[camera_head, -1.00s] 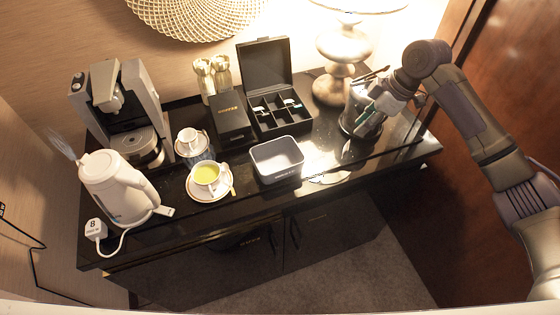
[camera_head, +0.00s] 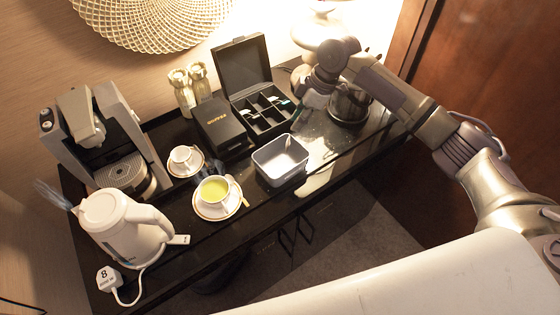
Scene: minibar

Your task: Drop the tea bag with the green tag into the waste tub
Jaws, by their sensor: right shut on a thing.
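The grey waste tub (camera_head: 272,172) stands near the front of the black counter and looks empty. The open black tea box (camera_head: 264,128) is behind it, with small pale and bluish-green tags (camera_head: 286,103) in its compartments. My right gripper (camera_head: 313,97) is right of the tea box, behind and right of the tub. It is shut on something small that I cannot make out. I cannot pick out the tea bag with the green tag for certain. My left gripper is not in view.
A cup of yellow-green tea (camera_head: 214,190) on a saucer is left of the tub, with a smaller cup (camera_head: 182,157) behind. A kettle (camera_head: 124,226) and coffee machine (camera_head: 98,140) stand left. A dark pot (camera_head: 349,103) is right of my gripper. A lamp stands behind.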

